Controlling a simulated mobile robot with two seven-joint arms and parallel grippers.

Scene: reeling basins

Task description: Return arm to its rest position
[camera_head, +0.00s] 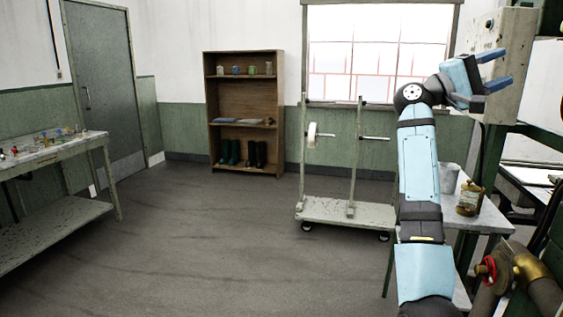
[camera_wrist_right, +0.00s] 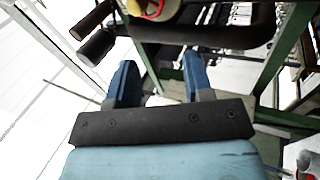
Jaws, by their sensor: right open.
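My right arm (camera_head: 419,165) rises up the right side of the head view, blue and black, bent at a dark joint near the top. My right gripper (camera_head: 497,70) is open and points right, in front of a pale worn panel (camera_head: 508,45). Its two blue fingers stand apart in the right wrist view (camera_wrist_right: 158,80), with nothing between them. I cannot tell from these views whether a finger touches the panel. My left gripper is not in view.
A small table (camera_head: 484,217) with a brown jar (camera_head: 469,198) and a grey cup (camera_head: 448,177) stands beside my right arm. A red valve (camera_head: 486,269) and pipes are at lower right. A wheeled rack (camera_head: 346,211), shelf (camera_head: 245,110) and bench (camera_head: 60,151) stand farther off. The middle floor is clear.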

